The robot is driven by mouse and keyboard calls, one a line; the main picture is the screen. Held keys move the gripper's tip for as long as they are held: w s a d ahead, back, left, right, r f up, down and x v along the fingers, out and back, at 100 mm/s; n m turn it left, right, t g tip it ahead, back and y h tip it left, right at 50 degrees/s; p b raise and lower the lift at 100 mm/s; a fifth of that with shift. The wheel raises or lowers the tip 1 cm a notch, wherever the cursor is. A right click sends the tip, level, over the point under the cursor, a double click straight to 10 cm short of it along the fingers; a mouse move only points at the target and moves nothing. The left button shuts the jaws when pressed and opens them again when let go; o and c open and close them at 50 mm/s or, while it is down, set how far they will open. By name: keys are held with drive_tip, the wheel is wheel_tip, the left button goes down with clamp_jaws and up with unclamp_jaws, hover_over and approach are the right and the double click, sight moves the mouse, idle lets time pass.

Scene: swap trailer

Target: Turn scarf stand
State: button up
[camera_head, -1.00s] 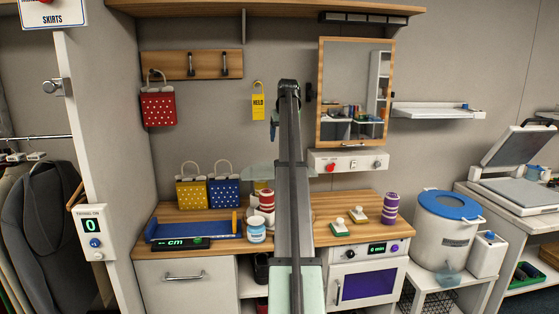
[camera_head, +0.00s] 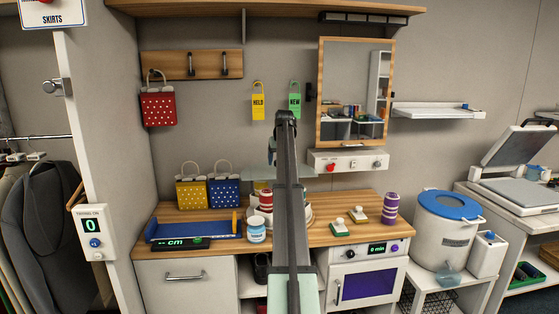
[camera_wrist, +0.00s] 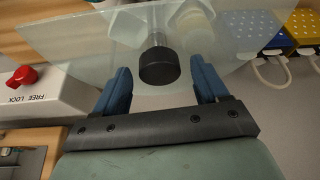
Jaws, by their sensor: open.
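The scarf stand is mostly hidden behind my arm in the head view. Its round base (camera_head: 308,213) shows at the arm's right edge on the wooden counter. In the wrist view a black round knob (camera_wrist: 159,66) on a pale metal post stands at a clear glass pane (camera_wrist: 75,45); these look like the stand's upper part. My gripper (camera_wrist: 161,70) is open, with one blue finger on each side of the knob. Gaps show between fingers and knob. In the head view only a bit of blue finger shows beside the arm.
A white box (camera_head: 350,162) on the wall has a red knob (camera_head: 331,168), marked FREE LOCK in the wrist view. Yellow (camera_head: 191,194) and blue (camera_head: 224,193) bags, a jar (camera_head: 256,230) and a red-white stack (camera_head: 266,200) stand left of the arm.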

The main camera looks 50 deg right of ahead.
clamp_jaws()
idle(0.8)
